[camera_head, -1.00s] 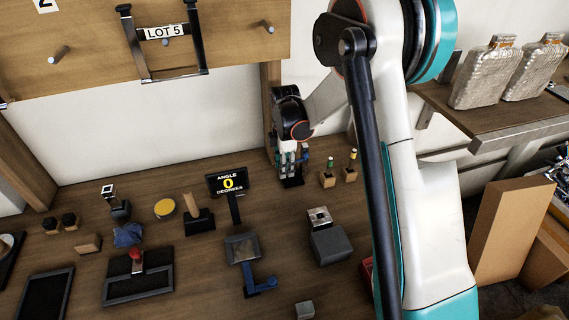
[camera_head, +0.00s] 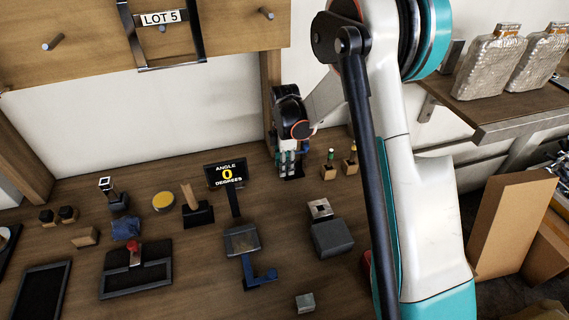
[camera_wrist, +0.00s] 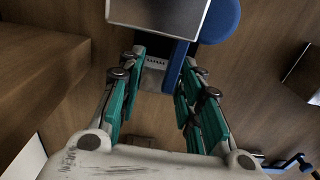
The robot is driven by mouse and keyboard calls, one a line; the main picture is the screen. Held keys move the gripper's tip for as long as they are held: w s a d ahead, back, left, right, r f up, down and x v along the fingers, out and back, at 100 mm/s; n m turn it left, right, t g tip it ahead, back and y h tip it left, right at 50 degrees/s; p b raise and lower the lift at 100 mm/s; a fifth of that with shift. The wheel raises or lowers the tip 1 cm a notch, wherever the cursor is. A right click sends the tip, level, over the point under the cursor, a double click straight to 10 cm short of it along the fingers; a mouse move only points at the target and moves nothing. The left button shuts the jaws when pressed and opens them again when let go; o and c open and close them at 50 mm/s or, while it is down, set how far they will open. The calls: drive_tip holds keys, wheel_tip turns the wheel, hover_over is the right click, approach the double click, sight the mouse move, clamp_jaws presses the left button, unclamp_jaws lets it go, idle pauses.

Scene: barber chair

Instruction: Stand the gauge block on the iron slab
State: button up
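My gripper (camera_head: 289,168) is low over the back of the bench, beside the wooden post. In the wrist view its teal fingers (camera_wrist: 163,75) are apart, on either side of a small grey piece with fine marks (camera_wrist: 155,63). This may be the gauge block; I cannot tell whether the fingers touch it. A grey square plate with a dark edge (camera_wrist: 160,12) and a blue part (camera_wrist: 222,20) lie just beyond the fingertips. A dark grey block (camera_head: 332,239), possibly the iron slab, sits on the bench right of centre, with a lighter metal block (camera_head: 319,208) behind it.
An angle display (camera_head: 227,173) and a tilting plate with a blue crank (camera_head: 242,240) stand left of the dark block. A small metal cube (camera_head: 305,303) lies in front. Small wooden holders (camera_head: 329,172) stand right of my gripper. A shelf (camera_head: 510,108) is at right.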

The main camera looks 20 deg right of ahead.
drive_tip(key=o, duration=0.5)
wheel_tip(320, 180, up, 12)
idle(0.4)
idle(0.4)
